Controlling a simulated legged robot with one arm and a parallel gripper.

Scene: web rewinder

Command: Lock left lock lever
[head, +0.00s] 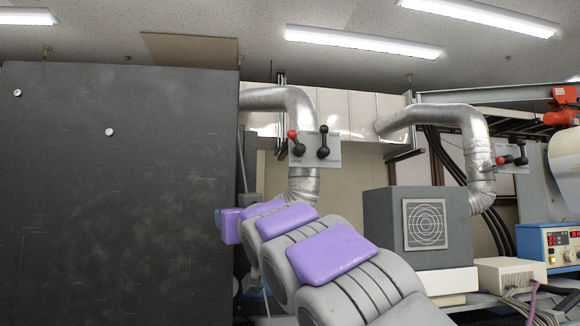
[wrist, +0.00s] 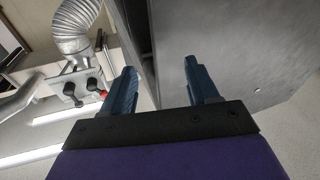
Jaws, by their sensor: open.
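A pale plate (head: 332,146) with two lock levers is mounted at the left silver duct in the head view. Its left lever (head: 295,142) has a red knob at its upper left and a black end. Its right lever (head: 323,141) is black and about upright. The same plate (wrist: 83,77) shows in the wrist view, left of my fingers, with the red knob (wrist: 102,94) close beside the left finger in the picture. My gripper (wrist: 165,80) is open and empty, apart from the levers in depth. In the head view its fingers are hidden.
A large dark grey panel (head: 115,190) fills the left of the head view and stands close to my arm. A second lever plate (head: 510,160) is at the right duct. A grey box (head: 418,228) and a blue control unit (head: 555,245) stand at right.

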